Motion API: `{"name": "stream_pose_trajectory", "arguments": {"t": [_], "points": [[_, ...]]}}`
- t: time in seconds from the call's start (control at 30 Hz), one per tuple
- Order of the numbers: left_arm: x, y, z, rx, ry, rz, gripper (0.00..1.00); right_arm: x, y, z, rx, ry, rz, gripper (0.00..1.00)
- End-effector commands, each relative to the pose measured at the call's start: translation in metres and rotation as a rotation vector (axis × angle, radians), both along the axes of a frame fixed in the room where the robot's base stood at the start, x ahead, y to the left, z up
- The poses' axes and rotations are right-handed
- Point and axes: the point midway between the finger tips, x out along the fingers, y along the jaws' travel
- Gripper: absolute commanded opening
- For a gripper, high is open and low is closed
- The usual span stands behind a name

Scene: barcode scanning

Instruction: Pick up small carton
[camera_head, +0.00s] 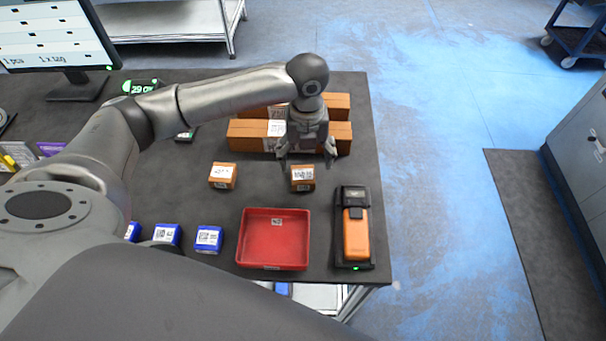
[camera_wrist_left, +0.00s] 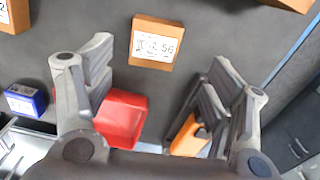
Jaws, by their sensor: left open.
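My left gripper (camera_head: 307,153) is open and empty above the table, reaching down near a small carton (camera_head: 303,179). That small orange-brown carton has a white label and also shows in the left wrist view (camera_wrist_left: 157,43), beyond and between the open fingers (camera_wrist_left: 155,95). A second small carton (camera_head: 222,176) of the same colour sits to its left. Larger brown cartons (camera_head: 247,135) lie behind the gripper, partly hidden by the wrist. My right gripper is not in view.
A red tray (camera_head: 274,240) stands at the table's front. An orange and black scanner (camera_head: 356,232) rests in its dock to the right. Small blue boxes (camera_head: 208,239) sit left of the tray. A monitor (camera_head: 55,38) stands at back left. The table's right edge is close to the scanner.

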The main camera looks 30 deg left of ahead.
Motion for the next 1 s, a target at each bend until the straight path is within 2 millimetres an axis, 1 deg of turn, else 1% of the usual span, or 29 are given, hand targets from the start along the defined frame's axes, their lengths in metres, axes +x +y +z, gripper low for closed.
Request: {"name": "stream_pose_trajectory", "arguments": {"t": [0.03, 0.1, 0.27, 0.43, 0.5, 0.57, 0.67, 0.83, 0.87, 1.0], "points": [[-0.001, 0.000, -0.006, -0.001, 0.003, 0.000, 0.77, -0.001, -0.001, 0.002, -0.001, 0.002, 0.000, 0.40], [0.000, 0.000, -0.013, 0.000, 0.001, 0.001, 0.77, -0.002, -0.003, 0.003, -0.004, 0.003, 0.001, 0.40], [-0.002, 0.001, -0.023, 0.000, 0.002, 0.002, 0.77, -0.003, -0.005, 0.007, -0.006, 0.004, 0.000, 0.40], [-0.005, 0.008, -0.048, 0.002, 0.003, 0.003, 0.77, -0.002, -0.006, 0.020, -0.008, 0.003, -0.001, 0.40], [-0.004, 0.006, -0.058, -0.001, 0.000, 0.002, 0.77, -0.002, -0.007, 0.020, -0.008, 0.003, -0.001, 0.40], [-0.004, 0.007, -0.064, 0.000, 0.000, 0.001, 0.77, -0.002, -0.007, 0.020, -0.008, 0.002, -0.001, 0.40], [-0.004, 0.006, -0.069, -0.001, -0.002, 0.000, 0.77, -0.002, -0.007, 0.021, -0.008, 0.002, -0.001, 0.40], [-0.004, 0.006, -0.070, -0.001, -0.003, 0.000, 0.77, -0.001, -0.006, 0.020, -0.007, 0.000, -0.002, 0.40], [-0.004, 0.006, -0.070, -0.001, -0.003, 0.000, 0.76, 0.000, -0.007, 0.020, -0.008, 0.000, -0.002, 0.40], [-0.004, 0.007, -0.070, -0.001, -0.003, 0.000, 0.57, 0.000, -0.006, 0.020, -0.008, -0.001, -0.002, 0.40]]}}
